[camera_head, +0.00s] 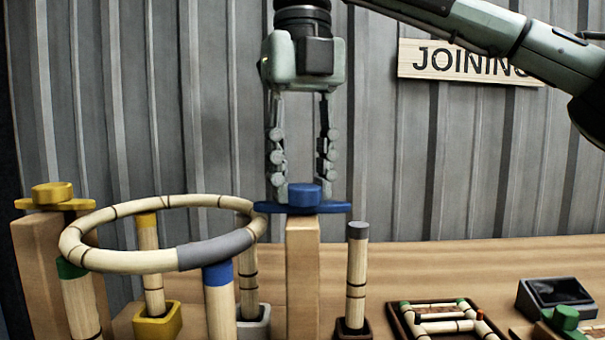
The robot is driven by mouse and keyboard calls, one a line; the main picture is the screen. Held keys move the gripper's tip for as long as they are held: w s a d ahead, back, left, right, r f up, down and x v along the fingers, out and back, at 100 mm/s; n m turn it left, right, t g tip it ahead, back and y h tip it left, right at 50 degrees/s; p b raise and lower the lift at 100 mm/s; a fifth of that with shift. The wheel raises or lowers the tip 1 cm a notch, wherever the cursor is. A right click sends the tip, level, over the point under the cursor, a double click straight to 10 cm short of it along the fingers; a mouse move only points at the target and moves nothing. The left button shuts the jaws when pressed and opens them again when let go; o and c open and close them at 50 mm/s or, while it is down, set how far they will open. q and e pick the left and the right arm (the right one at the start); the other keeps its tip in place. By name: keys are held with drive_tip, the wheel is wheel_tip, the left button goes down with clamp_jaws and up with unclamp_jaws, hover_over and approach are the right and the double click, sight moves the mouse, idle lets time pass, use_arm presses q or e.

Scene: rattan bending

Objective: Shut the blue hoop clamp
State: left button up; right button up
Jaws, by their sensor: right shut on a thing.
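The blue hoop clamp (333,208) is a flat blue bar with a round knob, on top of a wooden post in the middle of the head view. My right gripper (301,188) points straight down from above and is shut on the clamp's knob, with one finger on each side. A rattan hoop (125,209) with a grey sleeve lies level to the left. Its right side comes close to the left end of the blue clamp; I cannot tell whether they touch. My left gripper is not in view.
A yellow clamp (52,197) sits on a post at the far left. Several rattan poles stand in holders, including a grey-topped one (357,275) right of the blue clamp's post. A tray (440,318) and a dark box (555,298) are at right. A JOINING sign (440,65) hangs behind.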

sight(302, 186)
drive_tip(key=o, duration=1.2)
drive_tip(key=shift+c, duration=0.2)
wheel_tip(302, 186, up, 12)
idle(0.4)
